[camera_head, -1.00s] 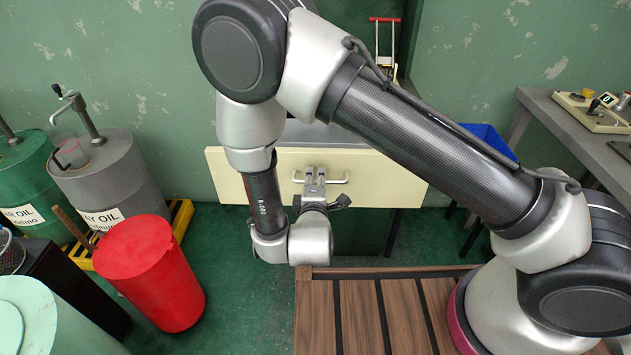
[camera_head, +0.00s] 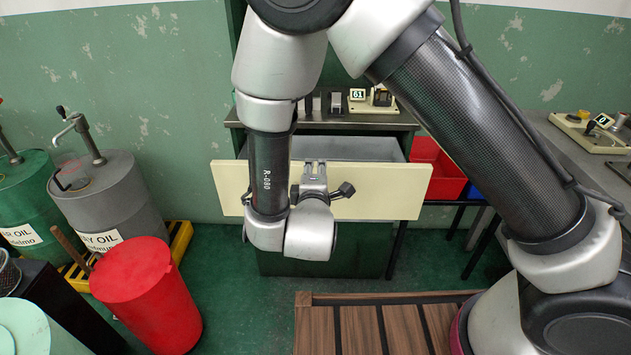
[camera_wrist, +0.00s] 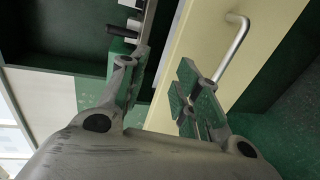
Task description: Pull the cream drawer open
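The cream drawer (camera_head: 385,192) stands out from the dark cabinet, with its grey inside (camera_head: 350,148) showing behind the front panel. My gripper (camera_head: 315,168) is at the middle of the front panel, over the handle area. In the wrist view its two fingers (camera_wrist: 160,85) are apart, with the cream panel (camera_wrist: 182,75) showing between them. The metal handle (camera_wrist: 238,40) runs down behind the right finger. I cannot tell whether that finger touches it. In the head view the handle is mostly hidden by my gripper and wrist.
A red barrel (camera_head: 145,295) and oil drums (camera_head: 105,200) stand at left. A red bin (camera_head: 433,170) is right of the drawer, near a grey bench (camera_head: 585,150). A slatted wooden surface (camera_head: 360,330) is in front. Green floor is clear below the drawer.

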